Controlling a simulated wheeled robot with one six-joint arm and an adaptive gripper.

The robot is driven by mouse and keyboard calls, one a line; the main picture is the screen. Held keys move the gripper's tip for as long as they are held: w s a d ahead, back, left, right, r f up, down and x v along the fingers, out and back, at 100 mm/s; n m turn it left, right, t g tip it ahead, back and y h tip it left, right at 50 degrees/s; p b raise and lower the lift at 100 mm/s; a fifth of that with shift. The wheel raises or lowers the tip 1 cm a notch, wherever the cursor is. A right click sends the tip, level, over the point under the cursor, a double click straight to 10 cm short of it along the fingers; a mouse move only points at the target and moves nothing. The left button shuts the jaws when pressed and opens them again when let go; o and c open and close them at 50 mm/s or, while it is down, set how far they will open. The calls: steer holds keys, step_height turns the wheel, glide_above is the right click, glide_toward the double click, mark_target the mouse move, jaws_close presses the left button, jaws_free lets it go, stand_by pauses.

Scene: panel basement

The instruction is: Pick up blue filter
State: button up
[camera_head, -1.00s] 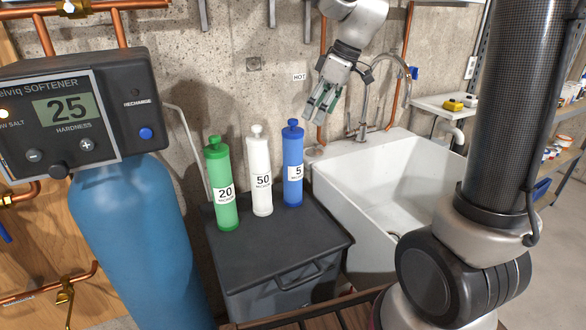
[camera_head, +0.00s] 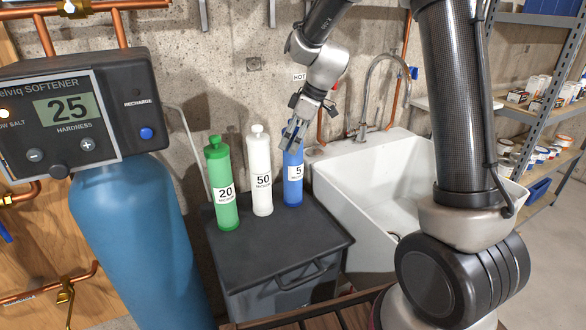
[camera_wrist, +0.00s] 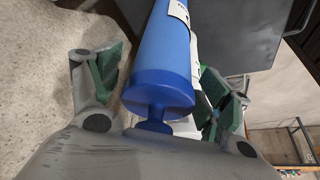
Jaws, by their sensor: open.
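The blue filter (camera_head: 293,186) stands upright on the dark lid, at the right end of a row of three filters, with a white label reading 5. Its top is hidden behind my gripper (camera_head: 291,135) in the head view. In the wrist view, the blue filter (camera_wrist: 160,60) and its knobbed cap lie between the two open fingers of my gripper (camera_wrist: 163,88). I see a gap at the left finger; the right finger is closer to it. The fingers are not closed on it.
The white filter (camera_head: 261,185) stands just left of the blue one, and the green filter (camera_head: 222,195) is further left. The dark bin lid (camera_head: 270,245) is clear in front. A white sink (camera_head: 350,185) with a faucet (camera_head: 375,85) lies right. A blue softener tank (camera_head: 135,240) stands left.

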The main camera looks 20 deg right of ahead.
steer(key=c, duration=1.7)
steer(key=shift+o, duration=0.2)
